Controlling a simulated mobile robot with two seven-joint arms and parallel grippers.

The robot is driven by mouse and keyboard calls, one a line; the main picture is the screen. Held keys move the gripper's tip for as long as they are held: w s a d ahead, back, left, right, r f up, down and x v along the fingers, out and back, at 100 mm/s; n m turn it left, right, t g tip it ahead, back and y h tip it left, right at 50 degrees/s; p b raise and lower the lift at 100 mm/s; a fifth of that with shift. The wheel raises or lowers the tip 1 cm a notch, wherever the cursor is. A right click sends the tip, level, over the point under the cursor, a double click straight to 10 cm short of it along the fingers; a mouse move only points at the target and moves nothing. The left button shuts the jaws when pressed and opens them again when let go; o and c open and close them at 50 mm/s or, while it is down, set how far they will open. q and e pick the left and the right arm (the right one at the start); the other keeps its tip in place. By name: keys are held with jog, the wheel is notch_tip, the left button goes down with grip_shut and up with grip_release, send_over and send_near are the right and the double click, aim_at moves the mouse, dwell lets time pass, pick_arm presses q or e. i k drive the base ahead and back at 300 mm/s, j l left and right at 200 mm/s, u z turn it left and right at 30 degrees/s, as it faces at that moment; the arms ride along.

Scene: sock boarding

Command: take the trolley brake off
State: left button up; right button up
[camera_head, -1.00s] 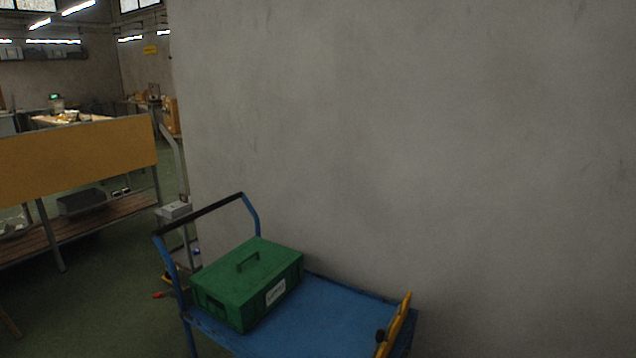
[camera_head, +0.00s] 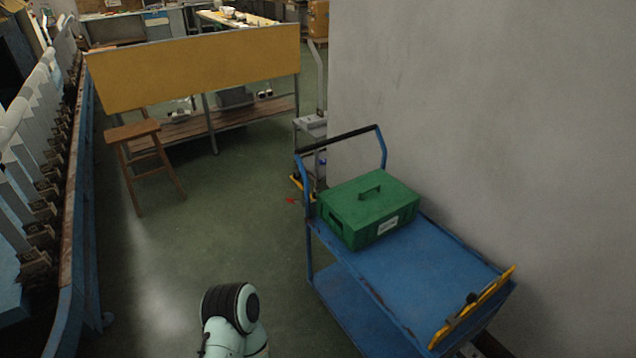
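The blue trolley (camera_head: 410,280) stands against the grey wall at the right, with an upper and a lower deck. Its black-topped push handle (camera_head: 340,138) rises at the far left end. A yellow bar (camera_head: 478,305) with a dark knob is at its near right end. A small red piece (camera_head: 291,200) shows low on the floor beside the handle end; I cannot tell whether it is the brake pedal. The trolley's wheels are mostly hidden. Part of my pale green arm shows at the bottom centre, left of the trolley. Neither gripper is in view.
A green box (camera_head: 368,208) sits on the trolley's upper deck. A wooden stool (camera_head: 145,160) and a bench with a yellow panel (camera_head: 195,68) stand behind. A long machine (camera_head: 68,230) lines the left side. The green floor (camera_head: 215,235) between is clear.

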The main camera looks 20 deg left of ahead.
aim_at(302, 201)
jog(key=i+j, duration=0.2)
jog(key=i+j+z, duration=0.1)
jog(key=j, duration=0.35)
jog(key=i+j, duration=0.3)
jog(key=i+j+z, duration=0.1)
jog(key=j, duration=0.25)
jog(key=i+j, duration=0.3)
jog(key=i+j+z, duration=0.1)
jog(key=j, duration=0.3)
jog(key=i, duration=0.1)
